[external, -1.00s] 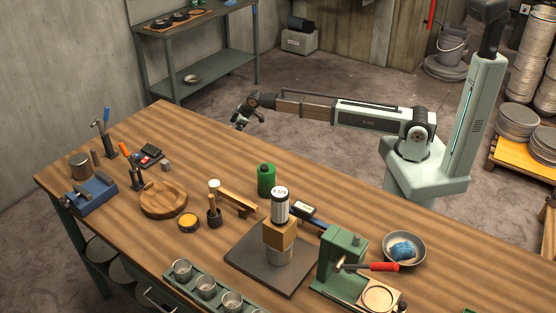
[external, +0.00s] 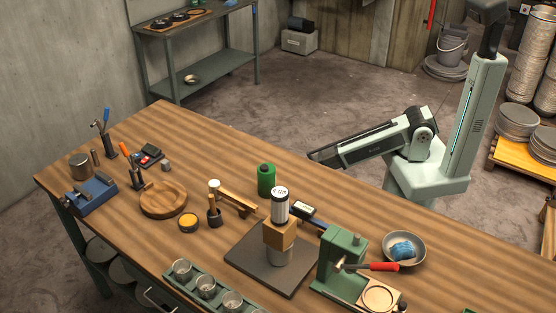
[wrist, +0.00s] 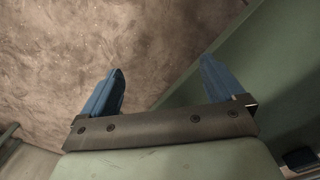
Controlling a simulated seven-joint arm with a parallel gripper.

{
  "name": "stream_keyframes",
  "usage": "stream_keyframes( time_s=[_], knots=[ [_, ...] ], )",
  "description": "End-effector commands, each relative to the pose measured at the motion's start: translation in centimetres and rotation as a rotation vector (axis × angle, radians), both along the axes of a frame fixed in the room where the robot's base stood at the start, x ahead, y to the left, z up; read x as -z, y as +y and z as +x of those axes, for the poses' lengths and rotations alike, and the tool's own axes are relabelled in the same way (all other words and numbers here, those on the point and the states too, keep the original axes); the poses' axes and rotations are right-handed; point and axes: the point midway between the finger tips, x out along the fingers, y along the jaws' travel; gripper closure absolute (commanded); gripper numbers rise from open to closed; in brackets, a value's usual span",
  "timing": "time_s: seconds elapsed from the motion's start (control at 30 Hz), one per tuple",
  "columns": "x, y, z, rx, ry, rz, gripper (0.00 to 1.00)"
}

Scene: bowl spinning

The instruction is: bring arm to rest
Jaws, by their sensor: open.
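My gripper (wrist: 160,82) shows in the wrist view with its two blue fingers apart and nothing between them. Beyond the fingers are the brown floor and a green-grey surface on the right. In the external view my arm (external: 375,145) is folded low beside the table's far edge, its upper link sloping down to the left. The gripper itself is hidden there, and I cannot see the forearm.
The wooden workbench (external: 215,155) stands in front of my arm. Open floor (external: 300,100) lies behind the bench.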

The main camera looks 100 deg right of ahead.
Motion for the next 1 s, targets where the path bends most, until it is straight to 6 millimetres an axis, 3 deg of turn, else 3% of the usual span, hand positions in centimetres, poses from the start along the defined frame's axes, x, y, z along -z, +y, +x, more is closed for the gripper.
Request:
stream_keyframes(
  time_s=[0.03,0.3,0.7,0.9,1.0],
  knots=[
    [1.0,1.4,-2.1,-0.001,0.036,0.010,0.05],
    [5.1,6.9,-11.9,0.004,0.221,0.042,0.05],
    [7.5,11.9,-26.4,0.012,0.485,0.038,0.05],
    [7.6,12.7,-30.1,0.016,0.555,0.028,0.05],
    [7.6,12.7,-30.1,0.016,0.555,0.028,0.05]
  ],
)
